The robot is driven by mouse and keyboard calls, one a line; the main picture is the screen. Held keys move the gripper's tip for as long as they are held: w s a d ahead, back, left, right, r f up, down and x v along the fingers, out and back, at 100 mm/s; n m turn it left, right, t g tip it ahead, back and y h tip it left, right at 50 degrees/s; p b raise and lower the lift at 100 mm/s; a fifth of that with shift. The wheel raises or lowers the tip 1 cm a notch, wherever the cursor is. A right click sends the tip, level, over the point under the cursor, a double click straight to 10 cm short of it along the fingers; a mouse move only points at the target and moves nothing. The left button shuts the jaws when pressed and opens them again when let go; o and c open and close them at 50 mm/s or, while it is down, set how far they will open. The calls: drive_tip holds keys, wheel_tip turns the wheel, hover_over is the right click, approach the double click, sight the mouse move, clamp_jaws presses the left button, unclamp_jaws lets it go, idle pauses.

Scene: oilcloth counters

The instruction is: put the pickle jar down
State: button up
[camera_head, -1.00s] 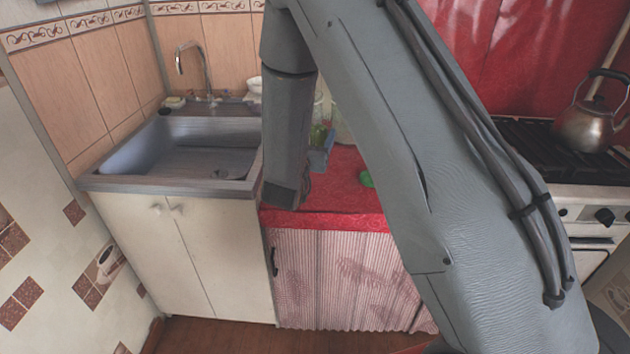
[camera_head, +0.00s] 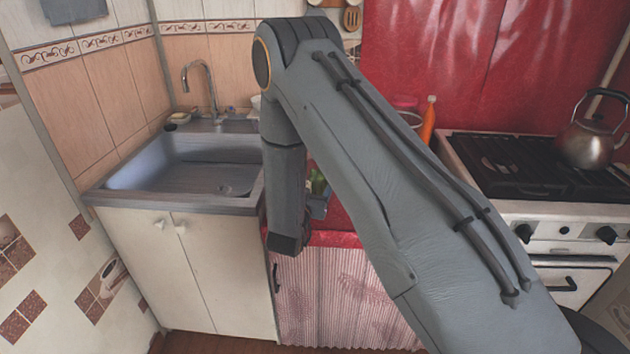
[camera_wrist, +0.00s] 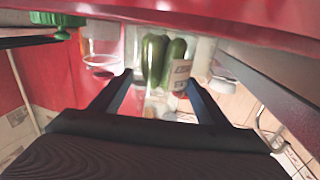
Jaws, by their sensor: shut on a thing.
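The pickle jar (camera_wrist: 154,60) is clear glass with whole green pickles inside and a pale label. In the wrist view it stands between the two fingers of my gripper (camera_wrist: 160,82), which is shut on it. In the head view only a bit of the green jar (camera_head: 317,184) shows beside my gripper (camera_head: 319,205), with my arm covering much around it. The jar is over or at the red-covered counter (camera_head: 334,239), close to the sink side. I cannot tell whether its base touches the cloth.
The sink (camera_head: 185,165) is left of the counter. A stove (camera_head: 520,165) with a kettle (camera_head: 590,140) stands to the right. An orange bottle (camera_head: 428,120) and a red-lidded container (camera_head: 405,103) are at the back. A green object (camera_wrist: 58,20) shows in the wrist view.

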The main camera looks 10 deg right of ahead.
drive_tip(key=shift+f, duration=0.1)
drive_tip(key=o, duration=1.7)
